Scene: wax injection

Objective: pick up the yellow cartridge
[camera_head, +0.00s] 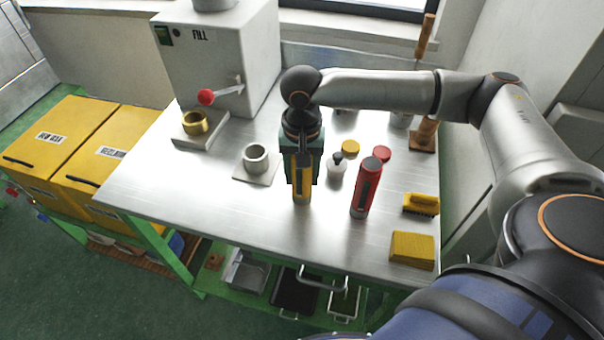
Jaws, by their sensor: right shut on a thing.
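The yellow cartridge (302,192) stands upright on the metal table, left of a red cartridge (367,188). My right gripper (302,172) points down over it and is shut on its upper part, which the fingers partly cover. The cartridge's base is at or very near the tabletop; I cannot tell whether it touches. My left gripper is not in view.
A small white bottle with a dark top (337,166) and yellow (350,148) and red (382,153) caps are close by. A brush (421,203) and yellow block (411,250) lie to the right. A grey ring (256,157) and the filling machine (215,60) stand left.

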